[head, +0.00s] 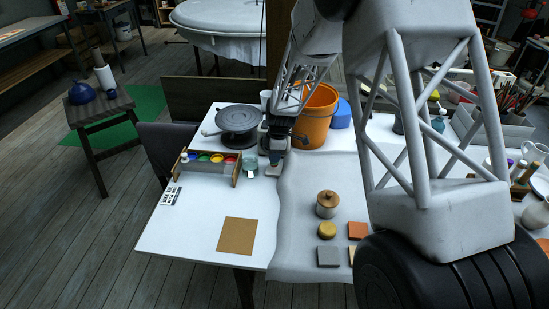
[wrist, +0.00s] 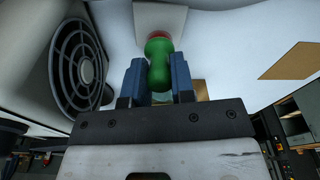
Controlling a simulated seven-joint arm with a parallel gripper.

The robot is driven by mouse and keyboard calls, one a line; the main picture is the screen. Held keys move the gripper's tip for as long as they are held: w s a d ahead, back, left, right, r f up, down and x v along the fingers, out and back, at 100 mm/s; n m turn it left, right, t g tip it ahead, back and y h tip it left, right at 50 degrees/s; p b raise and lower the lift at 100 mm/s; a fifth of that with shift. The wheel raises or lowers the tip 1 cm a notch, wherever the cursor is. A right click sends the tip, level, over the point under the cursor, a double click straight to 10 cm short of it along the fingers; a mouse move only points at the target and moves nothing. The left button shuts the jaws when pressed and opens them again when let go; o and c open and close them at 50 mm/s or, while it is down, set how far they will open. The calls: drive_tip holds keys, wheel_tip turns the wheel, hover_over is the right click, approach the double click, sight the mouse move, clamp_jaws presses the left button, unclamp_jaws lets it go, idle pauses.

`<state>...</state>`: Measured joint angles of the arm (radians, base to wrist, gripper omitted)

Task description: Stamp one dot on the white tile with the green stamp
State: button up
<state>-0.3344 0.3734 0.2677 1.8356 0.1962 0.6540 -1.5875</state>
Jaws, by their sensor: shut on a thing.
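The green stamp (wrist: 159,68) is between the two blue fingers of my gripper (wrist: 157,82) in the wrist view, and the gripper is shut on it. A reddish edge shows at its far end. A pale square (wrist: 160,14) lies just beyond that end; it may be the white tile, and I cannot tell whether the stamp touches it. In the head view my gripper (head: 275,154) is low over the white table, right of a small glass jar (head: 250,166). The stamp is too small to make out there.
A paint rack (head: 181,167) with coloured pots stands left of the jar. A dark turntable (head: 238,119) and an orange bucket (head: 316,115) stand behind. A brown board (head: 237,236) lies at the front. A lidded pot (head: 327,203) and several coloured tiles are to the right.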

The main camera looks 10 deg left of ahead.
drive_tip(key=shift+r, duration=1.2)
drive_tip(key=shift+f, duration=0.3)
drive_tip(key=shift+f, duration=1.5)
drive_tip(key=shift+f, duration=0.45)
idle(0.9)
idle(0.5)
drive_tip(key=shift+r, duration=2.25)
drive_tip(key=shift+f, duration=0.4)
drive_tip(key=shift+f, duration=1.45)
